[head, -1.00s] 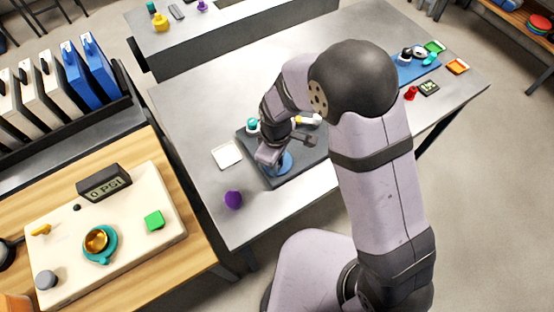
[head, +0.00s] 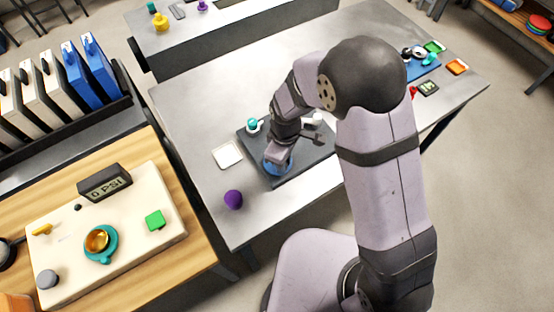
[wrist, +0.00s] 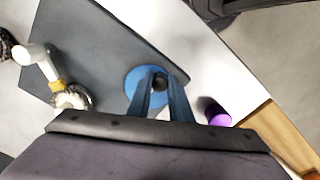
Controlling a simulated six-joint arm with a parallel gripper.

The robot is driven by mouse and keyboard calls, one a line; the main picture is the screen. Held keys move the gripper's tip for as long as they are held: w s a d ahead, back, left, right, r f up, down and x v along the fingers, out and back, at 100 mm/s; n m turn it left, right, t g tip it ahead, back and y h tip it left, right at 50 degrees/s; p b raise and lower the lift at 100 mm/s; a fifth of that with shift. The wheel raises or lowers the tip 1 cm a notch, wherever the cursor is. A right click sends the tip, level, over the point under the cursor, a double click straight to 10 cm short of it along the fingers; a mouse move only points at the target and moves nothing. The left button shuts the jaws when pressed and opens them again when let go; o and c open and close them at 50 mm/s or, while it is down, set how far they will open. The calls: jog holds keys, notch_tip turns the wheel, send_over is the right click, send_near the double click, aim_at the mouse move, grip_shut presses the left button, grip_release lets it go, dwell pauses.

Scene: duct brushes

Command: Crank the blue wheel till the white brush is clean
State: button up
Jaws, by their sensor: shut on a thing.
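The blue wheel (wrist: 133,88) lies on a dark grey base plate (wrist: 95,40) in the wrist view; in the head view it shows partly under my gripper (head: 277,156). My gripper's fingers (wrist: 160,88) are shut on a small dark crank knob (wrist: 160,82) on the wheel. The white brush (wrist: 40,62) lies left of the wheel, with a white handle, a yellow band and a round bristle head. The bristles look pale with darker flecks; how clean they are I cannot tell. In the head view the arm partly covers the brush (head: 313,119).
A purple object (head: 233,199) and a white square dish (head: 227,155) stand near the plate. A teal-topped item (head: 253,125) is at the plate's far left corner. A blue mat (head: 415,66) with small items is at the right. The back of the metal table (head: 220,80) is clear.

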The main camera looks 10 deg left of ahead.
jog(key=shift+w, duration=0.25)
jog(key=shift+d, duration=0.1)
jog(key=shift+w+d, duration=0.25)
jog(key=shift+w, duration=0.4)
jog(key=shift+w+r, duration=0.1)
jog(key=shift+w, duration=0.6)
